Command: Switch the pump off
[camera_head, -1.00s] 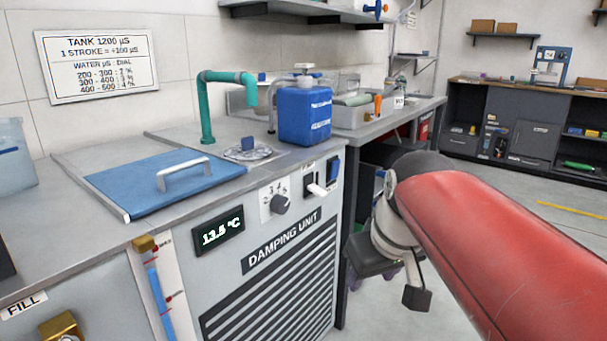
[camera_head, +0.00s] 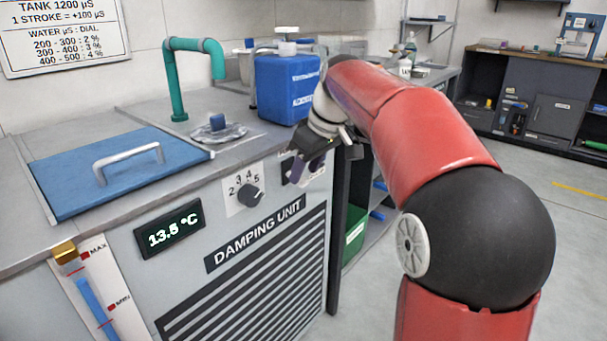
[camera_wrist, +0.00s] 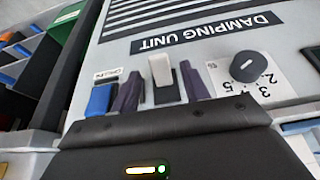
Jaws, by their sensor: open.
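A white lever switch (camera_wrist: 161,70) on a dark base stands out from the damping unit's front panel in the wrist view. My gripper (camera_wrist: 159,78) is open, with one dark purple finger on each side of this lever; I cannot tell whether either finger touches it. In the head view my gripper (camera_head: 302,168) is at the panel's upper right and hides most of the switches. I cannot tell which switch is the pump's.
A round dial (camera_head: 250,195) and a temperature display (camera_head: 170,228) reading 13.5 °C are left of my gripper. A blue jug (camera_head: 285,88), a teal pipe (camera_head: 176,80) and a blue lid with a handle (camera_head: 110,170) are on the unit's top.

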